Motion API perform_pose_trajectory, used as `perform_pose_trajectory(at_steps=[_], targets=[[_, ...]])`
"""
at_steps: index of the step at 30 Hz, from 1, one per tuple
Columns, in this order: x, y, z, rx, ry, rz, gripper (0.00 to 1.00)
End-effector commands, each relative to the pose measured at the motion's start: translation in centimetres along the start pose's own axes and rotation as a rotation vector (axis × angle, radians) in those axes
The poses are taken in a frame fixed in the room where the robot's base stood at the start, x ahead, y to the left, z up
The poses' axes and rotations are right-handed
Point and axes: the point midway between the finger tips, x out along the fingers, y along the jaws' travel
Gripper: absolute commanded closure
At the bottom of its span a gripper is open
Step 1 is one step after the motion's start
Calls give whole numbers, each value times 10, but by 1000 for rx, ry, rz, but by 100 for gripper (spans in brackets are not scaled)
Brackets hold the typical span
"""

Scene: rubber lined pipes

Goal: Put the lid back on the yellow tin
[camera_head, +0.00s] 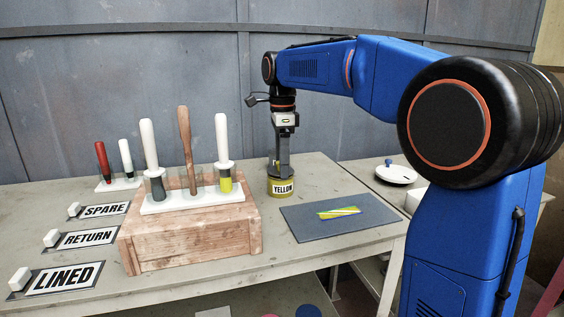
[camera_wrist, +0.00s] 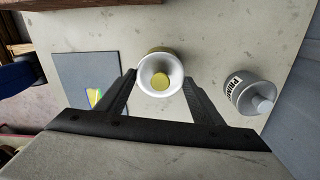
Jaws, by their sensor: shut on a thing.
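The yellow tin (camera_head: 281,189), with a black-on-white YELLOW label, stands upright on the table, right of the wooden block. My gripper (camera_head: 279,166) points straight down over the tin. In the wrist view my gripper (camera_wrist: 160,84) is shut on a round white piece with a yellow centre, which looks like the lid (camera_wrist: 146,72). The olive-yellow rim of the tin (camera_wrist: 161,50) shows behind it. The held piece hides most of the tin's top, so I cannot tell whether lid and tin touch.
A grey mat (camera_head: 303,228) bears a yellow-green striped piece (camera_head: 338,212). The wooden block (camera_head: 190,239) carries a white rack of tubes with upright tools. A bottle labelled PRIMER (camera_wrist: 245,90) stands right of my gripper. A white dish with a blue knob (camera_head: 396,174) lies on the right side table.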

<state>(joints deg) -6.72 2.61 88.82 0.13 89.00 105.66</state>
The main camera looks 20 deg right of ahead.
Motion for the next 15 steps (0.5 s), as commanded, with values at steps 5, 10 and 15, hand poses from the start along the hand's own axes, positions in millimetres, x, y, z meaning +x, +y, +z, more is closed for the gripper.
perform_pose_trajectory(at_steps=[5, 10, 15], targets=[[0, 0, 0, 0, 0, 0, 60], [0, 0, 0, 0, 0, 0, 60], [0, 0, 0, 0, 0, 0, 32]])
